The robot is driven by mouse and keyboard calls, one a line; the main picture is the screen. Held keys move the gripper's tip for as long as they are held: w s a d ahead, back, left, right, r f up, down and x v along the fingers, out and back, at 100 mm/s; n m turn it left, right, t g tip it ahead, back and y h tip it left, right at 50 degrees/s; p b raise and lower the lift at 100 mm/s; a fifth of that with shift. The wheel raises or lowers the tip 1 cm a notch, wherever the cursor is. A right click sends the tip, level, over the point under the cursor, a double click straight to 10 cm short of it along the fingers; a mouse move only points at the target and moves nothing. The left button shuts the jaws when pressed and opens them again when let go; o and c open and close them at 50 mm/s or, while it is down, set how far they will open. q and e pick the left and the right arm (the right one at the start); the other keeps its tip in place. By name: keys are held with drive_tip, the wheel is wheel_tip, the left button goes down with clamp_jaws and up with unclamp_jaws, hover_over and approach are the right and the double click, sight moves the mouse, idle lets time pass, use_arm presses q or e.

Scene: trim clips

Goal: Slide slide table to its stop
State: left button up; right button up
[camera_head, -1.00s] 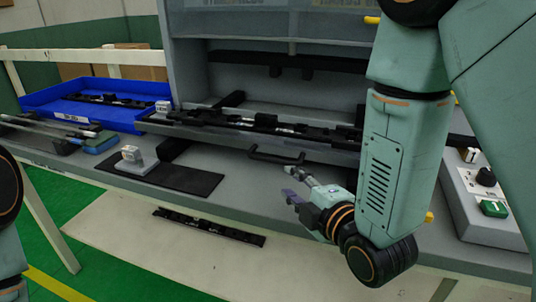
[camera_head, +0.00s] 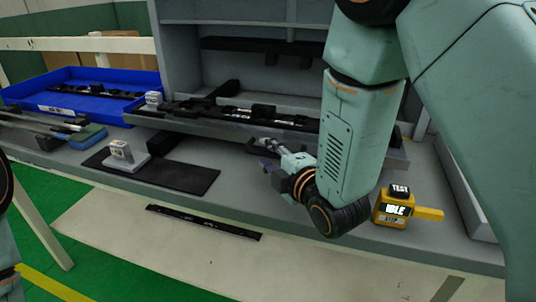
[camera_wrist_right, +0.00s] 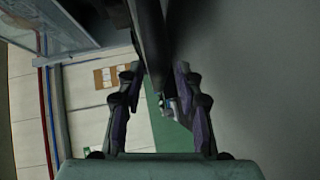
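The slide table (camera_head: 230,128) is a grey plate under the grey housing. It carries a long black fixture with a silvery part. Its black front handle is mostly hidden behind my right gripper in the head view. My right gripper (camera_head: 268,157) is at the table's front edge, right of its middle. In the right wrist view, the two fingers of the right gripper (camera_wrist_right: 157,70) stand apart on either side of a dark bar (camera_wrist_right: 152,45), likely the handle. A gap shows at the right finger; contact at the left one is unclear. My left gripper is out of view.
A blue tray (camera_head: 30,97) with black strips stands at the left. A yellow test box (camera_head: 393,208) reads IDLE, right of my forearm. A black strip (camera_head: 205,222) lies below the bench edge.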

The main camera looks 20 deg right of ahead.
drive_tip(key=shift+d+r, duration=0.1)
drive_tip(key=shift+r, duration=0.05)
drive_tip(key=shift+w, duration=0.25)
drive_tip(key=shift+c, duration=0.6)
drive_tip(key=shift+f, duration=0.2)
drive_tip(key=shift+c, duration=0.9)
drive_tip(key=shift+s+r, duration=0.15)
drive_tip(key=shift+s, duration=0.05)
drive_tip(key=c, duration=0.3)
clamp_jaws()
drive_tip(key=shift+w, duration=0.1)
